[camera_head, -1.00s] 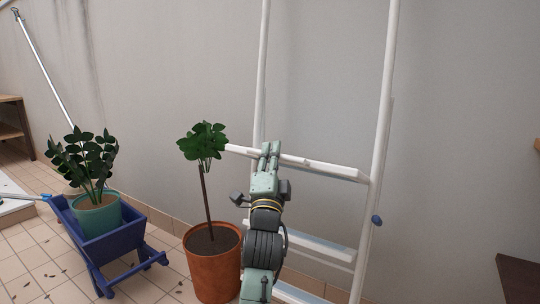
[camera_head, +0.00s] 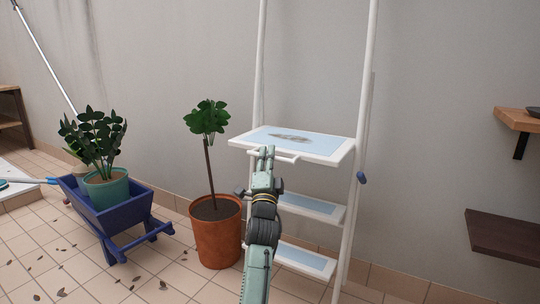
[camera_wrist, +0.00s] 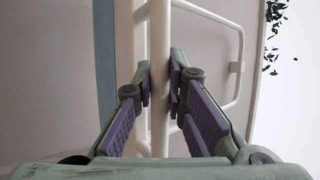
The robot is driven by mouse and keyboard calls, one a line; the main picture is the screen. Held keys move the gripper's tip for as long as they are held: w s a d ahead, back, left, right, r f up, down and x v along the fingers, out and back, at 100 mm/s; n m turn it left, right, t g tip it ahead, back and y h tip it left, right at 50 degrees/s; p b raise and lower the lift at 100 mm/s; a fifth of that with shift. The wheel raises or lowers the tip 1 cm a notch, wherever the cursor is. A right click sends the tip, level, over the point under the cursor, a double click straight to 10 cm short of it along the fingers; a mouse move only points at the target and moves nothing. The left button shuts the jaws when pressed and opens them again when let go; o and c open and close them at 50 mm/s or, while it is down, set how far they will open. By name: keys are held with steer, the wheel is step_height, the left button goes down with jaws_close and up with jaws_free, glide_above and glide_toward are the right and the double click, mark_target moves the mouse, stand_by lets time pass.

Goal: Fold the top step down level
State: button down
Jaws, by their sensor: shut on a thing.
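The white folding ladder (camera_head: 351,215) stands against the grey wall. Its top step (camera_head: 325,146) has a white frame and a pale blue panel with a grey mark, and looks about level. A thin white bar (camera_head: 285,156) runs along the step's front edge. My gripper (camera_head: 267,152) is at this front edge. In the wrist view my gripper (camera_wrist: 160,88) has its purple-padded fingers shut on the white bar (camera_wrist: 159,30), one on each side. The step's pale blue panel (camera_wrist: 105,40) shows left of the bar.
Two lower steps (camera_head: 312,205) sit below the top one. A potted tree (camera_head: 215,235) stands close left of the ladder. A blue cart (camera_head: 120,215) with a green pot is further left. Wall shelves (camera_head: 505,238) are at the right. Open tiled floor lies at front left.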

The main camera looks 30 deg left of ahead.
steer(key=shift+s+a+f, duration=0.1)
steer(key=shift+s+f, duration=0.05)
steer(key=shift+f, duration=0.15)
steer(key=c, duration=1.6)
jaws_free()
